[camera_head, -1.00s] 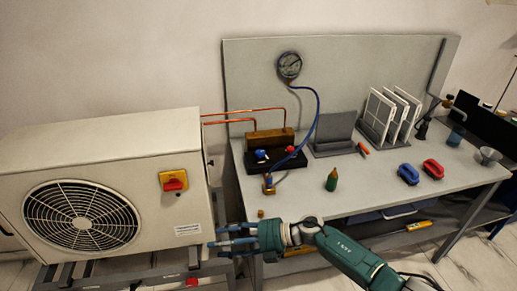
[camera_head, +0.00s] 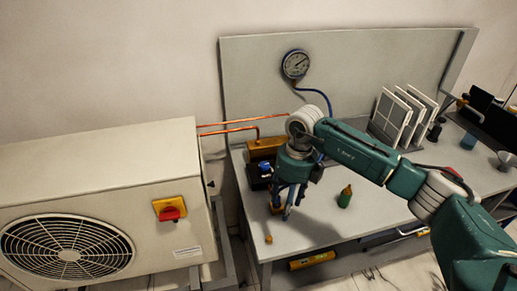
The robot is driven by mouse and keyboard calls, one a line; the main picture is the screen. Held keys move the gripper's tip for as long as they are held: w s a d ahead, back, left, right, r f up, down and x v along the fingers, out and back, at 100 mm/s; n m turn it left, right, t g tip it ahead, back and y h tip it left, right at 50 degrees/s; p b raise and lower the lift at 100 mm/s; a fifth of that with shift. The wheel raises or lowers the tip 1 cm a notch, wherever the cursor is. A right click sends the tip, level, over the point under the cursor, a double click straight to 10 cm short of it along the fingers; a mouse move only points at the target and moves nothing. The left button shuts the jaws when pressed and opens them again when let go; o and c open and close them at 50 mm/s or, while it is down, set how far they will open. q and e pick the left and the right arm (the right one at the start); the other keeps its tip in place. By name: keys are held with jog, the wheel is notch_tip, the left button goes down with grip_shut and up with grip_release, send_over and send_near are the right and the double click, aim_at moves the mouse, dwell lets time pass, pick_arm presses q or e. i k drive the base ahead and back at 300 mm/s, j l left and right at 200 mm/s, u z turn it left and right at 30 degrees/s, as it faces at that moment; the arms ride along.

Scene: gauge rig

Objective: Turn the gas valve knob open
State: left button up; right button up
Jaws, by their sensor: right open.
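A brass manifold (camera_head: 264,148) on a black base stands at the left of the workbench (camera_head: 330,232). Its blue knob (camera_head: 265,167) shows; its red knob is hidden behind my arm. My right gripper (camera_head: 286,214) points down in front of the manifold, open. Its fingers partly cover a small brass fitting (camera_head: 276,207) on the bench; I cannot tell if they touch it. I cannot tell which part is the gas valve knob. A round gauge (camera_head: 296,64) hangs on the back panel, with a blue hose (camera_head: 318,91) running down behind my arm. My left gripper is not in view.
A beige outdoor unit (camera_head: 120,180) with a red switch (camera_head: 169,213) stands left of the bench. A small brass piece (camera_head: 268,239) lies near the front edge. A green bottle (camera_head: 345,196) stands right of my gripper, and white panels (camera_head: 390,116) stand behind my arm.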

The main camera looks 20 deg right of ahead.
aim_at(264, 166)
jog(key=i, duration=0.9)
